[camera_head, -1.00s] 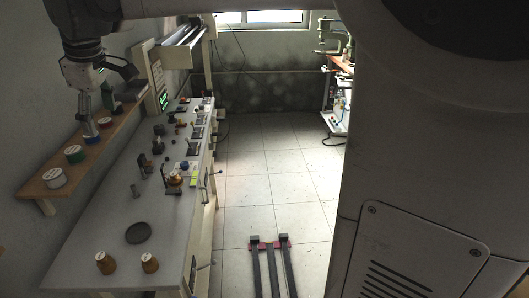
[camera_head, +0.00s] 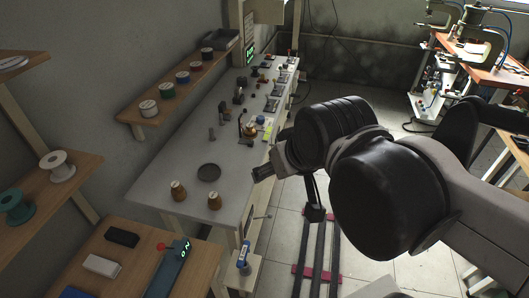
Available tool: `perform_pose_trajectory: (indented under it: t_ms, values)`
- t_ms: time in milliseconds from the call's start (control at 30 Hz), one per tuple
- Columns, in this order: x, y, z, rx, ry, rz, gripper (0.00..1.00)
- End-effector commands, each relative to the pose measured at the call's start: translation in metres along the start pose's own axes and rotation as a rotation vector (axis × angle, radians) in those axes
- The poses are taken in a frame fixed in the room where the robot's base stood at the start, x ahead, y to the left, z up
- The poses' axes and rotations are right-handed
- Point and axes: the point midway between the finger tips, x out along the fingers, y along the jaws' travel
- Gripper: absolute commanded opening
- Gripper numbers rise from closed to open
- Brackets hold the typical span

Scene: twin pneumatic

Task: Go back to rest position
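My arm fills the middle and right of the head view, with its dark rounded joints in front. My gripper (camera_head: 288,190) appears at its left end, over the right edge of the grey workbench (camera_head: 150,180). One dark tip points left over the bench and another dark part hangs above the floor.
A wooden shelf (camera_head: 136,117) with several spools runs along the left wall. A control box (camera_head: 168,268) sits at the front left. Benches with presses (camera_head: 470,50) stand at right.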

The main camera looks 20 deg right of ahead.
Motion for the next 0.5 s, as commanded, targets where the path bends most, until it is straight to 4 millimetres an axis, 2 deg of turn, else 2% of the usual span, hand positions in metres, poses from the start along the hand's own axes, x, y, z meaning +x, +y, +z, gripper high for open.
perform_pose_trajectory:
  t_ms: [100,500]
  values:
    - [0.0019,0.0012,0.0081,0.019,0.007,0.002,0.63]
    - [0.0059,0.001,0.0109,0.02,0.008,0.002,0.63]
